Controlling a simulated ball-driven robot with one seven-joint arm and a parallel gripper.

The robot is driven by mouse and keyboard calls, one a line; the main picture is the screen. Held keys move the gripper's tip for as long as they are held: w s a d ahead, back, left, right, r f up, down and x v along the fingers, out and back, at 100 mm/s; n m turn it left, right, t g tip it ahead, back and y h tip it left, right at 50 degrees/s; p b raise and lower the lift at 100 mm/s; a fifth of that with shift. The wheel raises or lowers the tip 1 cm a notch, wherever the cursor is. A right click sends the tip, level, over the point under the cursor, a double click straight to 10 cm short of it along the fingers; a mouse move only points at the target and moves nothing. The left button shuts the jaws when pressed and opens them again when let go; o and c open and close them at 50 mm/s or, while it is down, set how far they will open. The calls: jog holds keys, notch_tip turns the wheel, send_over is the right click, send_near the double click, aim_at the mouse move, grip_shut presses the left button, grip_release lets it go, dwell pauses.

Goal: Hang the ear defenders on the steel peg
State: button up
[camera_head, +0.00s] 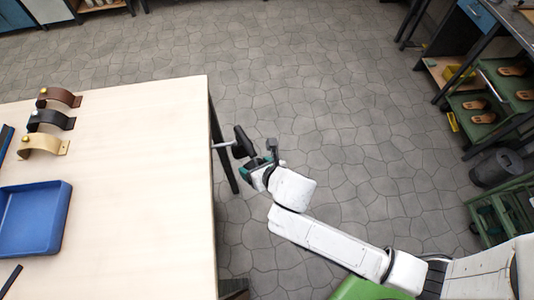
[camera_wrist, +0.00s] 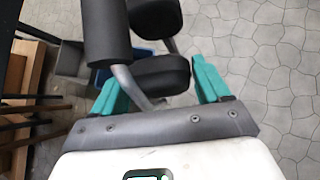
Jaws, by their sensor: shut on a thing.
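The ear defenders (camera_head: 243,142), dark with black padded parts, are in my gripper (camera_head: 264,163) just off the right edge of the table. In the wrist view, the black pads of the ear defenders (camera_wrist: 162,76) and a grey metal band show between and beyond the teal fingers of my gripper (camera_wrist: 162,70). The fingers are shut on the ear defenders. The steel peg (camera_head: 223,145) is a thin pale rod at the table's right edge. Its right end meets the ear defenders' dark outline in the head view; I cannot tell whether they touch.
The pale table (camera_head: 135,200) holds a blue tray (camera_head: 62,218) and several sandal straps on stands (camera_head: 52,120) at the left. A shelf rack with sandals (camera_head: 480,104) and a dark bin (camera_head: 497,167) stand at the right. The stone floor between is clear.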

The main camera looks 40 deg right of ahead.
jog(key=s+d+r+m+h+p, duration=0.1)
jog(key=s+d+r+p, duration=0.1)
jog(key=s+r+p, duration=0.2)
jog(key=r+p, duration=0.1)
jog(key=p, duration=0.1)
jog(key=shift+r+p, duration=0.3)
jog(key=shift+r, duration=0.1)
jog(key=shift+w+a+f+b, duration=0.1)
jog(key=shift+w+a+b, duration=0.8)
jog(key=shift+a, duration=0.3)
jog(key=shift+w+a+f+b, duration=0.1)
jog(key=shift+w+a+b, duration=0.75)
jog(key=shift+a, duration=0.4)
jog(key=shift+w+a+f+b, duration=0.1)
jog(key=shift+w+a+b, duration=0.8)
jog(key=shift+a, duration=0.3)
jog(key=shift+w+a+f, duration=0.3)
jog(key=shift+a, duration=0.05)
jog(key=shift+f, duration=0.1)
jog(key=o, duration=1.2)
jog(key=shift+a, duration=0.1)
